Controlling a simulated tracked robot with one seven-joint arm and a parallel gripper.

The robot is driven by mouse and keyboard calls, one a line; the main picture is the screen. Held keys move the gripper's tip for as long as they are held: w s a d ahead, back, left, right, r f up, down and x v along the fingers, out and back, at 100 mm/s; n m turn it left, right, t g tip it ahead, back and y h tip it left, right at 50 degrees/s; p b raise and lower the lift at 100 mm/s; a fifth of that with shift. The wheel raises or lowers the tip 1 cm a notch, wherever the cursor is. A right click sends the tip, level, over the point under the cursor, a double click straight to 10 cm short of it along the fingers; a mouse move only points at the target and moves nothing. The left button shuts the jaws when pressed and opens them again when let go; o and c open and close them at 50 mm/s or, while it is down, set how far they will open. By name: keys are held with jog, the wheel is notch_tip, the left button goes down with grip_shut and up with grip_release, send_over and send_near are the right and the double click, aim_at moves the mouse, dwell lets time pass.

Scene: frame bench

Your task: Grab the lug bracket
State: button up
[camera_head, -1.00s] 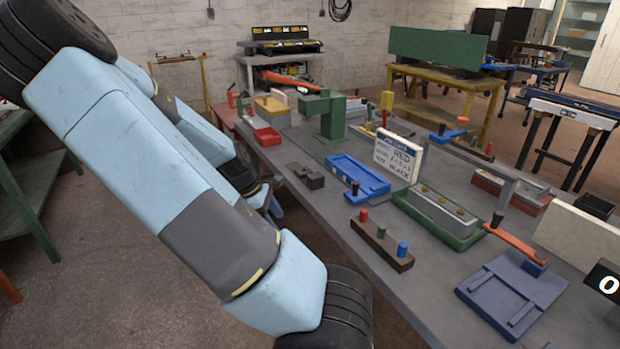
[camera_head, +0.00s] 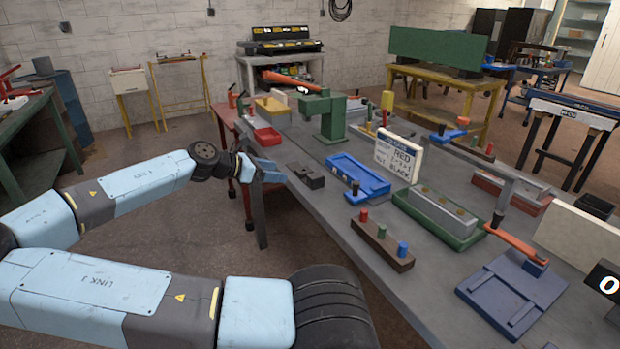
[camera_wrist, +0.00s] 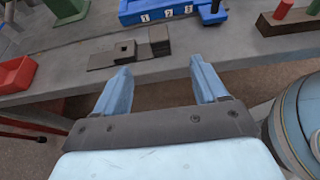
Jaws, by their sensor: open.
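A dark grey, stepped metal piece (camera_head: 307,176), apparently the lug bracket, lies near the bench's left edge in the head view. In the wrist view the bracket (camera_wrist: 130,52) shows a flat plate, a small block with a hole and a taller block at its right end. My gripper (camera_head: 278,172) is at that bench edge, to the left of the bracket. In the wrist view my gripper (camera_wrist: 160,72) is open and empty, its two blue fingers pointing at the bench, with the bracket ahead of them and apart.
A blue numbered tray (camera_head: 360,176) lies right of the bracket, and a red bin (camera_head: 267,138) stands behind it. A brown block with coloured pegs (camera_head: 382,246) sits nearer along the edge. A green press-like stand (camera_head: 325,115) rises behind. The bench surface around the bracket is clear.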

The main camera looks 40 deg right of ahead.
send_near(311, 176)
jog(key=w+x, duration=0.1)
jog(key=x, duration=0.3)
jog(key=shift+s+x, duration=0.2)
jog(key=shift+x, duration=1.2)
jog(key=shift+s+x, duration=0.25)
jog(key=shift+x, duration=1.2)
jog(key=shift+a, duration=0.1)
jog(key=shift+r, duration=0.1)
grip_shut()
